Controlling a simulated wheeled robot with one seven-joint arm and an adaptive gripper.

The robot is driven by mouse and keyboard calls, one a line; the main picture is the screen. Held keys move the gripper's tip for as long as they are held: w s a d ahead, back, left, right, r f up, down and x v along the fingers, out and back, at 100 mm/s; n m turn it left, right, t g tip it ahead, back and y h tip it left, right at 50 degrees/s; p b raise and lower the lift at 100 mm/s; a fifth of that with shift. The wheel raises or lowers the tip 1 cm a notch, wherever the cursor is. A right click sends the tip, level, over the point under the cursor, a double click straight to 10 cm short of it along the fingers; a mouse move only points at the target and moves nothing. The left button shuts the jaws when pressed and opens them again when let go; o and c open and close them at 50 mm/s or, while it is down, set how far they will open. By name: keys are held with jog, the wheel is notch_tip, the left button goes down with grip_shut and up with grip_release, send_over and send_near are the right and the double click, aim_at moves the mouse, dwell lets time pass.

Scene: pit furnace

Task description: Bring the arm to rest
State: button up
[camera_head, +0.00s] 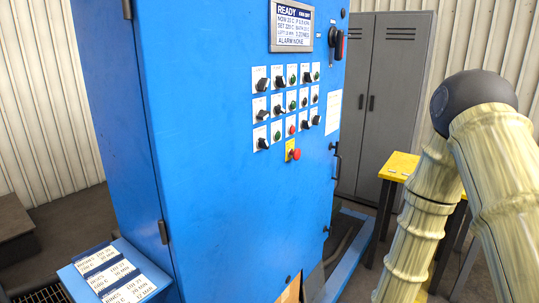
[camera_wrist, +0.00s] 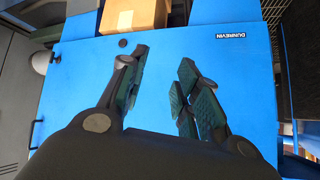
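My gripper (camera_wrist: 158,92) shows in the wrist view with its two padded fingers spread apart. Nothing is between the fingers. Behind them is a flat blue surface (camera_wrist: 85,90) with a small label reading DUNREVIN. In the head view my arm, in a pale ribbed cover with a dark joint, is bent at the right side. My gripper is outside the head view.
A blue control cabinet (camera_head: 215,190) with switches, a red button (camera_head: 296,154) and a READY display (camera_head: 292,25) fills the middle. Grey lockers (camera_head: 385,85) and a yellow-topped table (camera_head: 398,165) stand behind my arm. Label cards (camera_head: 122,280) lie lower left. The wrist view shows a cardboard box (camera_wrist: 134,15).

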jog(key=s+d+f+m+g+h, duration=0.1)
jog(key=s+d+f+g, duration=0.1)
jog(key=s+f, duration=0.4)
jog(key=s+d+f+m+g+h, duration=0.2)
jog(key=s+f, duration=0.5)
jog(key=s, duration=0.8)
jog(key=s+d+f+m+g+h, duration=0.2)
jog(key=s+f, duration=0.4)
jog(key=s, duration=0.5)
jog(key=shift+s+d+f+g, duration=0.15)
jog(key=shift+s+d+g, duration=0.2)
jog(key=shift+d+g, duration=0.5)
jog(key=shift+a, duration=0.1)
